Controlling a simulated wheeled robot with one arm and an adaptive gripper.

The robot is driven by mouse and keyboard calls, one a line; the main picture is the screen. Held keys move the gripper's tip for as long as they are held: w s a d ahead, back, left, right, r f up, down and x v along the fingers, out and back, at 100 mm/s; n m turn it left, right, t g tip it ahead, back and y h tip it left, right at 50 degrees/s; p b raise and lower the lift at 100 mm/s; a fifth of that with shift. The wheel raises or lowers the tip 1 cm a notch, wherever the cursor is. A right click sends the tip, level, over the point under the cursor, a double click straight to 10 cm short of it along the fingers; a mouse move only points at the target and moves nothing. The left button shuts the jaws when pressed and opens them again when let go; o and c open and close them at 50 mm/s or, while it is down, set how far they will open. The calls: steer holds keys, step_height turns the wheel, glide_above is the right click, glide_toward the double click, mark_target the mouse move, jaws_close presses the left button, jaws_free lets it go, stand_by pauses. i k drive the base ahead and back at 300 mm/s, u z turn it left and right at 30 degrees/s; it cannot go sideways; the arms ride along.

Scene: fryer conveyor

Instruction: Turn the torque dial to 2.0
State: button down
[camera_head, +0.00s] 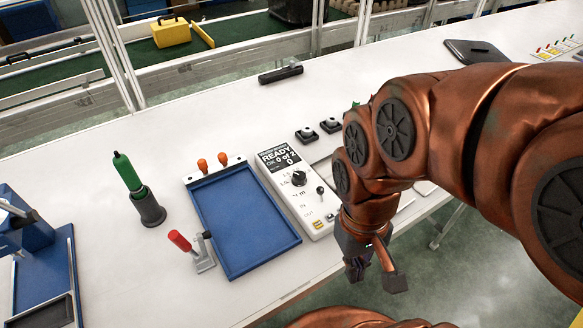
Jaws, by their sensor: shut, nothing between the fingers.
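The torque dial (299,178) is a black round knob on a white control box (315,209) in the middle of the table. The box's dark display (279,157) reads "READY", "0 of 2" and "0". The scale marks around the dial are too small to read, so its setting cannot be told. My gripper (376,279) is shut and empty, pointing down to the right of the box and near the table's front edge. It is apart from the dial. My arm comes in from the right and hides the table behind it.
A small black toggle (320,190) stands beside the dial. A blue tray (243,222) with a red-handled clamp (190,247) lies left of the box. A green screwdriver (128,172) stands in a dark holder. Two black button-like parts (318,130) sit behind the box.

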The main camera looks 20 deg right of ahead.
mark_target(299, 180)
steer(key=u, duration=2)
steer(key=k, duration=0.6)
steer(key=z, duration=0.75)
